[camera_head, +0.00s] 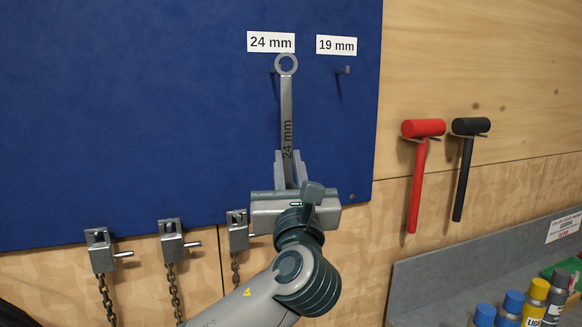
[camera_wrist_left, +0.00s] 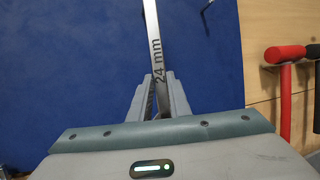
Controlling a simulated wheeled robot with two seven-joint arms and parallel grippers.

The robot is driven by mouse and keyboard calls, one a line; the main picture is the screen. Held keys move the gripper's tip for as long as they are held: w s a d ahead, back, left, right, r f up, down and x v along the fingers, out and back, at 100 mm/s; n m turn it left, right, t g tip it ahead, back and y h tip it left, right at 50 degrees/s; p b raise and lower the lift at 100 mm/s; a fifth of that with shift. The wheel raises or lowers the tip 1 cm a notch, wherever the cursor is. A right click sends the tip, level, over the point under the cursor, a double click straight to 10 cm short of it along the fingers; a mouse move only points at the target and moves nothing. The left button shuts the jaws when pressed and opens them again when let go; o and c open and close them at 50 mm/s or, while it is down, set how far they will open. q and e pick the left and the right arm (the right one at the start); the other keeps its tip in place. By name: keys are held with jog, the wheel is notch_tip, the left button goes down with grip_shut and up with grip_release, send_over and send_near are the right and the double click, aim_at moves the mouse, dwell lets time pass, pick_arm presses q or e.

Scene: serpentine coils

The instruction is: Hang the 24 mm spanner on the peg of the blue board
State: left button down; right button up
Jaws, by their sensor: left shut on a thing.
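The 24 mm spanner (camera_head: 287,105) stands upright in front of the blue board (camera_head: 150,120), ring end up. Its marked shaft also shows in the left wrist view (camera_wrist_left: 153,40). My left gripper (camera_head: 288,160) is shut on its lower shaft. The ring is just below the "24 mm" label (camera_head: 271,42), overlapping the place of the peg (camera_head: 273,71), which shows only in part at the ring's left. I cannot tell whether the ring is around the peg or in front of it. My right gripper is not in view.
A second, empty peg (camera_head: 345,70) is under the "19 mm" label (camera_head: 337,45). A red mallet (camera_head: 417,175) and a black mallet (camera_head: 464,170) hang at the right. Chain clamps (camera_head: 172,240) line the board's lower edge. Spray cans (camera_head: 535,300) stand on the grey shelf (camera_head: 440,270).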

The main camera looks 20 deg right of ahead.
pick_arm(q)
jog(key=w+f+b, duration=0.1)
jog(key=w, duration=0.6)
dwell(1.0)
jog(key=shift+w+a+f, duration=0.15)
dwell(0.3)
jog(key=c, duration=1.6)
grip_release()
jog(key=shift+o, duration=0.2)
jog(key=shift+f, duration=0.1)
